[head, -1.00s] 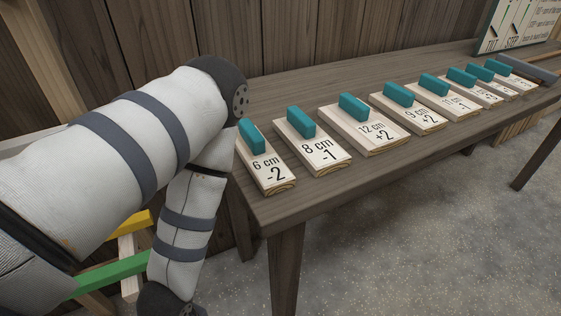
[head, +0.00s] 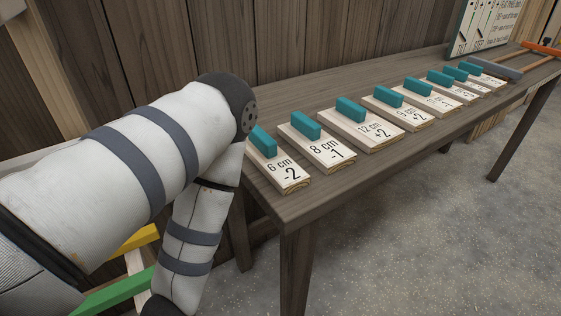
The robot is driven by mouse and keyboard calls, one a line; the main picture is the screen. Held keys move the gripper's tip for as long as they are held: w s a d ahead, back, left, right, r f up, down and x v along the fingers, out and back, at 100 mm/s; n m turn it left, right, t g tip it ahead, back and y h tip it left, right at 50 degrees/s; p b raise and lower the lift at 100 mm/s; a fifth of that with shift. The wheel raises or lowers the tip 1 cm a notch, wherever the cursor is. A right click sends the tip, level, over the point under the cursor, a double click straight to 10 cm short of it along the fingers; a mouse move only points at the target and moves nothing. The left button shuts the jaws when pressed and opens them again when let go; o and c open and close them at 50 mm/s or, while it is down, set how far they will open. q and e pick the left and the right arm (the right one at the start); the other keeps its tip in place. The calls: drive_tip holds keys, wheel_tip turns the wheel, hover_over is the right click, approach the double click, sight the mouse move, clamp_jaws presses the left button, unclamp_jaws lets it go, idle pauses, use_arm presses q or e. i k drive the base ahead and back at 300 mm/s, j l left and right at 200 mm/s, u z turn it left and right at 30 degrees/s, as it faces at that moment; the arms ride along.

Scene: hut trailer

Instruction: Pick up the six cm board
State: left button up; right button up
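The six cm board (head: 284,174) is a pale wooden block marked "6 cm -2" with a teal grip (head: 263,141) on top. It lies at the near left end of the dark wooden table, the first in a row of boards. My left arm comes in from the left and bends down in front of the table's left end. Its elbow covers the board's far left part. The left gripper is below the picture, and the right gripper is not in view.
The table (head: 300,206) also carries the 8 cm board (head: 324,152), the 12 cm board (head: 366,133) and several more. A clamp-like tool (head: 496,68) and a sign (head: 487,25) are at the far end. Green (head: 113,292) and yellow (head: 136,240) bars are beside my arm. Front floor is clear.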

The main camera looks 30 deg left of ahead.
sight(283, 172)
drive_tip(key=i+l+u, duration=0.1)
drive_tip(key=l, duration=0.35)
drive_tip(key=l+u, duration=0.1)
drive_tip(key=l, duration=0.4)
drive_tip(key=i+l+u, duration=0.1)
drive_tip(key=i+l, duration=0.15)
drive_tip(key=i+l+u, duration=0.1)
drive_tip(key=l, duration=0.3)
drive_tip(key=i+l+u, duration=0.1)
drive_tip(key=i+l, duration=0.2)
drive_tip(key=i+l+u, duration=0.1)
drive_tip(key=l, duration=0.35)
drive_tip(key=i+l+u, duration=0.4)
drive_tip(key=i+l, duration=0.6)
drive_tip(key=u, duration=2.7)
